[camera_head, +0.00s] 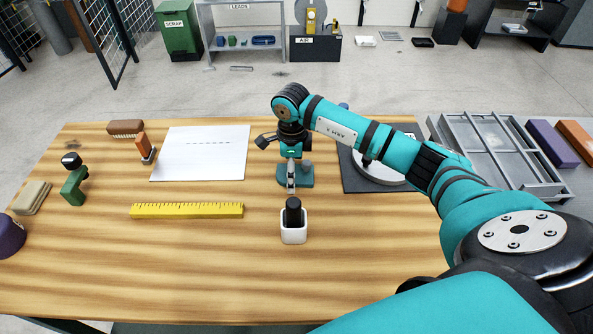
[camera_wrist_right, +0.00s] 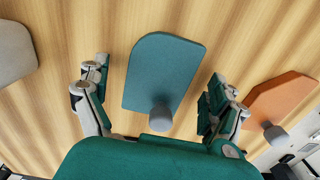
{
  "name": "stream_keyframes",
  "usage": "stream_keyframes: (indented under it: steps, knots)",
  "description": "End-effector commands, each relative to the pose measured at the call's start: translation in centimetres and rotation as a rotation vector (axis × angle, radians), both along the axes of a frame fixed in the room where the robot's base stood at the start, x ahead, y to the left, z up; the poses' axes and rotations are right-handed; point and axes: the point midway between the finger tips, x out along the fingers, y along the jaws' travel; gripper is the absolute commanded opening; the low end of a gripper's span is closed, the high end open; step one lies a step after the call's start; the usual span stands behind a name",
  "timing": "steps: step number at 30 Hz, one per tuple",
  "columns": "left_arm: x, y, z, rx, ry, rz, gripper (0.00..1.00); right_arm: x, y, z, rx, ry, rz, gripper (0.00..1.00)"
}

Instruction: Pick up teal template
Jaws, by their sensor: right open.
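My right gripper is open and holds nothing. My left gripper is not in view.
A yellow ruler (camera_head: 187,211) and white sheet (camera_head: 200,153) lie left. A dark mat (camera_head: 352,177) is right, partly behind my arm. An orange plate with a knob (camera_wrist_right: 280,100) shows beside the gripper.

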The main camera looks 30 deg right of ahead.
Motion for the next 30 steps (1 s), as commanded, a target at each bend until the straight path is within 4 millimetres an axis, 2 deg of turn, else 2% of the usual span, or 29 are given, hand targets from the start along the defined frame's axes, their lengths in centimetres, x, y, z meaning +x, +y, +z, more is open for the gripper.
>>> stream_keyframes:
  steps: [6,7,21,30]
  knots:
    - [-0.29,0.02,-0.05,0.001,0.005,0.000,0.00,0.02,0.02,-0.14,0.001,-0.001,0.000,0.94]
    - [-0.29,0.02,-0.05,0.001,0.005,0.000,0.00,0.02,0.02,-0.13,0.001,-0.001,0.000,0.92]
    - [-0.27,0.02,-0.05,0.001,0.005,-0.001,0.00,0.03,0.02,-0.08,0.001,-0.001,0.000,0.30]
    - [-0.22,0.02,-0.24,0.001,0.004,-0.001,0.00,0.13,0.02,0.54,0.002,-0.005,0.001,0.30]
